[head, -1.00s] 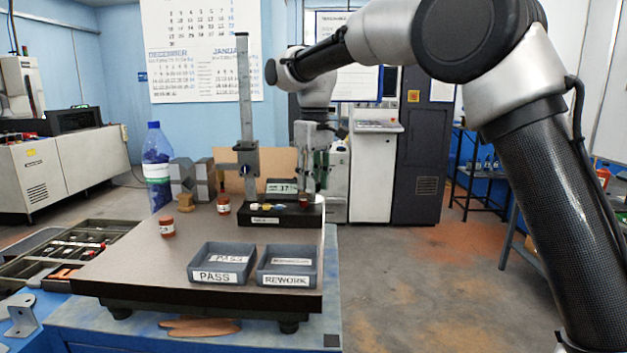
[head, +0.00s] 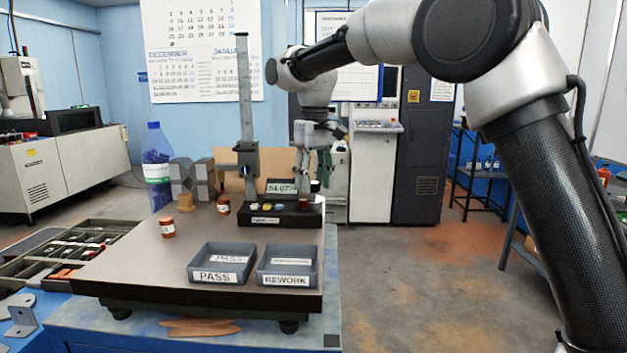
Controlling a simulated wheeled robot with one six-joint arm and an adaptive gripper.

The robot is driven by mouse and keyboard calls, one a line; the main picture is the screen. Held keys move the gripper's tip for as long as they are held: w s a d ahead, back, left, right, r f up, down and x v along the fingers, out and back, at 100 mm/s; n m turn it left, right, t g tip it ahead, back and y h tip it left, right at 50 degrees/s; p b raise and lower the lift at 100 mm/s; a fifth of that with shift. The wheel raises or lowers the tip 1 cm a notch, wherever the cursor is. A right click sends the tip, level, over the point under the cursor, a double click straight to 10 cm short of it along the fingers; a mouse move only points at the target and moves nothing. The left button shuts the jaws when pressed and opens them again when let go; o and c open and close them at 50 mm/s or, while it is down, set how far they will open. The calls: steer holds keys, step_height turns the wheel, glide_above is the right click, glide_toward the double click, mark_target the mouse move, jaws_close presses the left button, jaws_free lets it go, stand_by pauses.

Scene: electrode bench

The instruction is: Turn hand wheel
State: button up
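A measuring stand with a tall grey column (head: 244,95) and a sliding carriage (head: 247,160) stands at the back of the bench plate. Its black base (head: 265,221) carries small coloured parts and a small display (head: 280,187). I cannot clearly make out a hand wheel; it may be hidden or too small. My gripper (head: 314,180) points down above the right end of the black base, right of the column. Its fingers look apart with nothing visible between them. I cannot tell whether it touches anything.
A PASS tray (head: 221,277) and a REWORK tray (head: 287,280) sit at the plate's front. The plate's front left is clear.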

mark_target(314, 182)
stand_by(0.3)
step_height(314, 182, up, 12)
stand_by(0.4)
